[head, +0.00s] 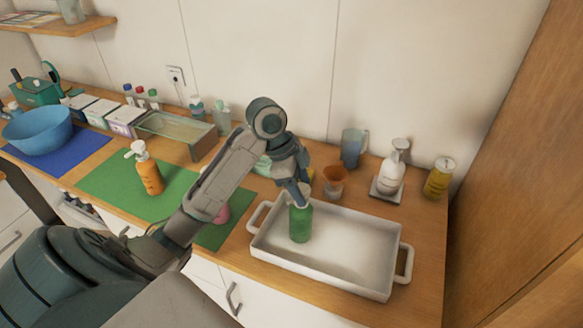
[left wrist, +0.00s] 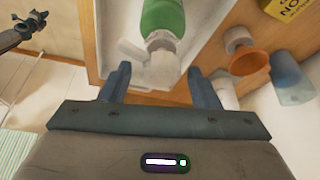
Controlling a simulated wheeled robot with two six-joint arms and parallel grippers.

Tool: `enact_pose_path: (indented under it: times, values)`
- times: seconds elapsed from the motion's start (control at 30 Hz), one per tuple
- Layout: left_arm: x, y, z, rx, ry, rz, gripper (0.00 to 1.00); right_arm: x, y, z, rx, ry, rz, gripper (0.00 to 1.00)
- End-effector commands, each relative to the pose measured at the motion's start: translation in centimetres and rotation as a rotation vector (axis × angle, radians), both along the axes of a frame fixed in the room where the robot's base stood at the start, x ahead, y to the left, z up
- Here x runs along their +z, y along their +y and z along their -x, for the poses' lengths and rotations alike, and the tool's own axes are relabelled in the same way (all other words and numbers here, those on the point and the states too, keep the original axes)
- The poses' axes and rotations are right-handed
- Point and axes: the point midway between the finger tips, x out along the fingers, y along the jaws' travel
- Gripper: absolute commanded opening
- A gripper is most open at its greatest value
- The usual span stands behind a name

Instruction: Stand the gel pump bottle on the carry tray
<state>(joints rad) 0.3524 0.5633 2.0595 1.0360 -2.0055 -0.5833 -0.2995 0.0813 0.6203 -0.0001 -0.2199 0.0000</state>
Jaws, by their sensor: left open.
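A green pump bottle (head: 301,222), which I take for the gel pump bottle, stands upright inside the white carry tray (head: 342,277), near its left end. My left gripper (head: 303,190) is right above it and hides its top in the head view. In the left wrist view the green bottle (left wrist: 163,16) and its white pump head (left wrist: 160,50) lie just beyond the open fingertips (left wrist: 160,80). The fingers are apart with nothing held between them. A dark jointed arm (left wrist: 22,32), probably my right one, shows at the upper left there; its jaws are unclear.
An orange pump bottle (head: 149,174) stands on the green mat (head: 105,183). The tray's middle and right are empty.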

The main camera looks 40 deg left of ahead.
Motion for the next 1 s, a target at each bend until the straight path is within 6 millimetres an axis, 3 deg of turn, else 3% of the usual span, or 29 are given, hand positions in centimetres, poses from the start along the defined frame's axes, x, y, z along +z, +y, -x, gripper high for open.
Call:
enact_pose_path:
  times: [0.2, 0.4, 0.6, 1.0]
  values:
    - [4.9, 1.8, 0.8, 0.002, -0.001, -0.005, 0.56, 1.1, 0.3, 0.0, -0.001, 0.000, -0.003, 0.00]
    - [7.6, 2.8, 1.4, 0.001, -0.001, -0.003, 0.56, 1.4, 0.4, 0.0, -0.002, 0.000, -0.004, 0.00]
    - [8.5, 3.1, 1.6, 0.000, 0.000, 0.000, 0.56, 1.5, 0.4, 0.0, -0.002, 0.000, -0.004, 0.00]
    - [8.3, 3.0, 1.6, 0.002, 0.002, 0.001, 0.56, 1.5, 0.1, -0.1, -0.001, -0.001, -0.001, 0.00]
